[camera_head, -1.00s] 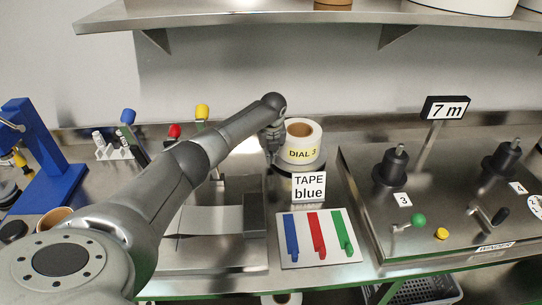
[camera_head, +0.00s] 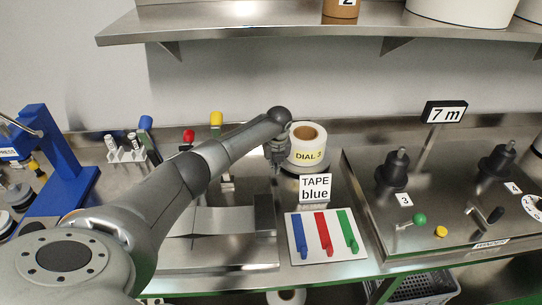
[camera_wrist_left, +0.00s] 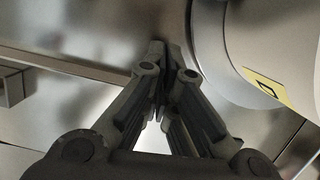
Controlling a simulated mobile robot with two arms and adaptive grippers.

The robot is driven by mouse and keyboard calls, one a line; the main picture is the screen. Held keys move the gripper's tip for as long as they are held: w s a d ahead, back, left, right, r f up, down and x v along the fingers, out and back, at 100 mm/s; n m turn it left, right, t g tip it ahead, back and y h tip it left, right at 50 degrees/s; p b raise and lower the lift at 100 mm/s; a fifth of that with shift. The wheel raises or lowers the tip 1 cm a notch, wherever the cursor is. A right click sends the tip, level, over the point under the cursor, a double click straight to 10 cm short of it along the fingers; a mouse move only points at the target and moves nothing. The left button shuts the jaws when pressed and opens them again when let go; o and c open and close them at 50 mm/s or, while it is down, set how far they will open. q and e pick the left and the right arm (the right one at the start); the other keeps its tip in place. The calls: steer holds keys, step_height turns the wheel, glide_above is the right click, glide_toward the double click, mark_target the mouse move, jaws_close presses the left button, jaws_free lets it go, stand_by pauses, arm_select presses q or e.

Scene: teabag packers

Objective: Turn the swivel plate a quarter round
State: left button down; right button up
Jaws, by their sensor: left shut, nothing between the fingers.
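The swivel plate (camera_head: 298,168) is a round metal disc on the bench. A white tape roll with a brown core (camera_head: 308,145) and a yellow "DIAL 3" label stands on it. My left gripper (camera_head: 277,163) points down at the left side of the roll and plate. In the left wrist view its fingers (camera_wrist_left: 166,50) are shut and empty beside the plate's curved rim (camera_wrist_left: 235,95); I cannot tell whether they touch it. The roll (camera_wrist_left: 270,30) shows at the upper right there. My right gripper is not in view.
A "TAPE blue" sign (camera_head: 315,188) stands in front of the plate. A white board (camera_head: 328,252) with blue, red and green pieces lies nearer the front. A metal panel with black knobs (camera_head: 393,170) is at right. A shelf (camera_head: 250,30) hangs above the bench.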

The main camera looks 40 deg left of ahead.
arm_select(q)
steer(key=r+p, duration=0.2)
steer(key=shift+s+a+r, duration=0.1)
steer(key=shift+s+r, duration=0.2)
steer(key=shift+r, duration=0.1)
steer(key=p+v, duration=0.6)
steer(key=v, duration=0.1)
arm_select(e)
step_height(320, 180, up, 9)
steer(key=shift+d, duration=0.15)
arm_select(q)
steer(key=shift+f, duration=0.1)
